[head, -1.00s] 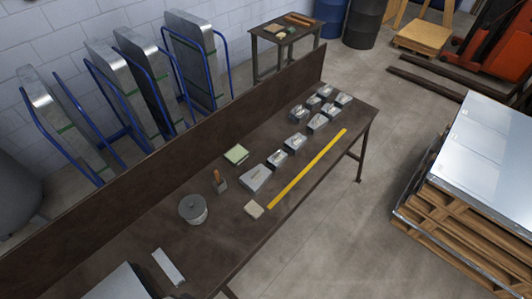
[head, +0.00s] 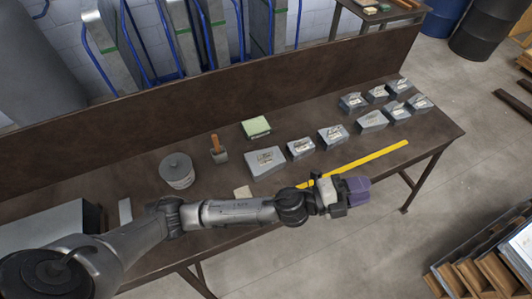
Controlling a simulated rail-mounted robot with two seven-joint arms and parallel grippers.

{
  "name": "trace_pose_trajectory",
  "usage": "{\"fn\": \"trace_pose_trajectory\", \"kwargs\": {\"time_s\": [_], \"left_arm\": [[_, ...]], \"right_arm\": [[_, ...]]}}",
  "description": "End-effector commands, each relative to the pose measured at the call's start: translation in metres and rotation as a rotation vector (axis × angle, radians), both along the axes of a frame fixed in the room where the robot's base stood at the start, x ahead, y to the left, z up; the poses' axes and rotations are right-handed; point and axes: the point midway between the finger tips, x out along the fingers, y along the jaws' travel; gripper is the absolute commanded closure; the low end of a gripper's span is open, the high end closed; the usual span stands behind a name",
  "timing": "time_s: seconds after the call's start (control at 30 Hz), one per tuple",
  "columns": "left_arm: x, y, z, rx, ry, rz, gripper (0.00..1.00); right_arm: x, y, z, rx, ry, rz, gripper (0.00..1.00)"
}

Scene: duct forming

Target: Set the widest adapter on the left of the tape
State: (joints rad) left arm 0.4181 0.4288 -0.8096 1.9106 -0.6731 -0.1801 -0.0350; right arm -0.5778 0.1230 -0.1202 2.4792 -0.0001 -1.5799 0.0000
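Several grey metal adapters stand on the brown table. The widest-looking adapter (head: 266,163) is at the left end of the row, with smaller ones to its right, such as this adapter (head: 301,149) and this one (head: 332,137). A yellow tape (head: 372,161) lies along the table's front part, its left end partly hidden by my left arm. My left gripper (head: 357,191), with a purple end, is over the table's front edge, in front of the tape and apart from the adapters. Its fingers are not clear enough to tell open or shut. My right gripper is not in view.
A lidded grey pot (head: 177,172), a brush with an orange handle (head: 218,150), a green pad (head: 256,128) and a small beige block (head: 243,192) are on the table. A tall brown back panel (head: 200,107) runs behind them.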

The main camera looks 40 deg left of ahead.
Motion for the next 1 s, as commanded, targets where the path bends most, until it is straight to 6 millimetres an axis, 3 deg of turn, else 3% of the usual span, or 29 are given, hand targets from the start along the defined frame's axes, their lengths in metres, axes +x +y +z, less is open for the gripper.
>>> {"fn": "trace_pose_trajectory", "kwargs": {"time_s": [0.03, 0.17, 0.27, 0.37, 0.47, 0.5, 0.63, 0.8, 0.9, 1.0], "left_arm": [[0.007, -0.010, -0.029, 0.100, -0.108, -0.085, 0.66], [0.016, -0.024, -0.074, 0.385, -0.341, -0.324, 0.66], [0.027, -0.013, -0.121, 0.636, -0.467, -0.500, 0.66], [0.046, 0.021, -0.169, 0.909, -0.531, -0.663, 0.66], [0.070, 0.077, -0.208, 1.187, -0.525, -0.806, 0.66], [0.079, 0.104, -0.220, 1.294, -0.502, -0.855, 0.66], [0.100, 0.189, -0.236, 1.571, -0.380, -0.972, 0.66], [0.110, 0.282, -0.232, 1.801, -0.176, -1.054, 0.66], [0.110, 0.319, -0.225, 1.876, -0.074, -1.078, 0.66], [0.108, 0.345, -0.218, 1.921, 0.002, -1.092, 0.66]], "right_arm": [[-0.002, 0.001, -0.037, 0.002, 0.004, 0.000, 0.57], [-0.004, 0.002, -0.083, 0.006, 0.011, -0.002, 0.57], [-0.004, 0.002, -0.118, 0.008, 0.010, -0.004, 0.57], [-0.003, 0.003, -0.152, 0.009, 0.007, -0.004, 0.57], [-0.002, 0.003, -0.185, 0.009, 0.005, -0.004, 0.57], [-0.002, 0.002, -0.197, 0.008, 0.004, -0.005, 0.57], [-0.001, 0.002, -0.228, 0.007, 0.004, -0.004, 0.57], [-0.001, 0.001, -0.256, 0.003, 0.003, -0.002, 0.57], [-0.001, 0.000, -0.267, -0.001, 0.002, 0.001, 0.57], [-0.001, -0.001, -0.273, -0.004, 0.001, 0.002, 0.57]]}}
